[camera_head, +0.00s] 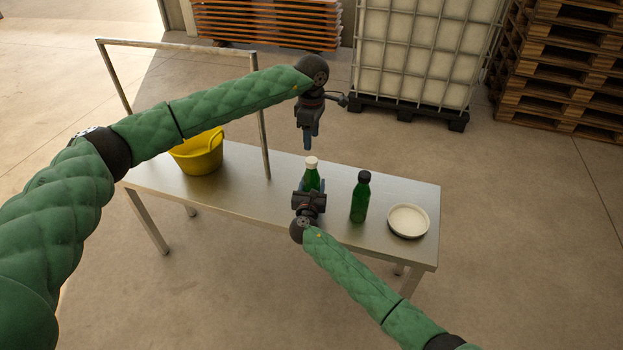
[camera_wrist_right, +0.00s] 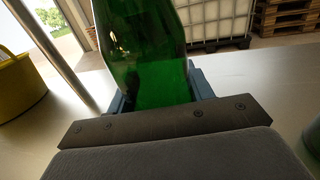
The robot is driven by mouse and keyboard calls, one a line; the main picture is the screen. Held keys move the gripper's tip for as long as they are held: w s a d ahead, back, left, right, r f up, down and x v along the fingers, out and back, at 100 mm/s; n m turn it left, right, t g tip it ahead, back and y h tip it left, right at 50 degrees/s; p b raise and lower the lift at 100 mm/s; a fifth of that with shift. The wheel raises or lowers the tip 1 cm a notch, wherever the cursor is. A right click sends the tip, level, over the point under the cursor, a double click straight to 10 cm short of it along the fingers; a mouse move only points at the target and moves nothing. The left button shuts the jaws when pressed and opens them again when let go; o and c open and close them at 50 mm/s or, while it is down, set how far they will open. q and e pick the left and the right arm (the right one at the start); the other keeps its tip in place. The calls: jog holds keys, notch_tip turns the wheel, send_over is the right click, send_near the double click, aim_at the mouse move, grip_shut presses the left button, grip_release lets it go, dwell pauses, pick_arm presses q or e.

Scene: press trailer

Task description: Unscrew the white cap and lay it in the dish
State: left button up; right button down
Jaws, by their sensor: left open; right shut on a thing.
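A green bottle (camera_head: 312,179) with a white cap (camera_head: 311,163) stands upright on the metal table. My right gripper (camera_head: 309,193) is shut on this bottle's body from the near side; the right wrist view shows the green glass (camera_wrist_right: 148,62) between its fingers, with the cap out of that picture. My left gripper (camera_head: 307,143) points down above the white cap, apart from it, with its jaws open and empty. A shallow round dish (camera_head: 408,233) with a pale inside lies at the table's right end and looks empty.
A second green bottle (camera_head: 360,198) with a black cap stands between the held bottle and the dish. A yellow bucket (camera_head: 197,153) is on the left, near a metal frame (camera_head: 264,140). The bare table (camera_head: 245,196) is clear at front left.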

aim_at(312, 160)
pick_arm(q)
jog(key=m, duration=0.9)
jog(key=shift+f, duration=0.1)
jog(key=m, duration=0.4)
jog(key=shift+m, duration=0.3)
jog(key=m, duration=0.4)
jog(key=shift+f, duration=4.05)
jog(key=c, duration=1)
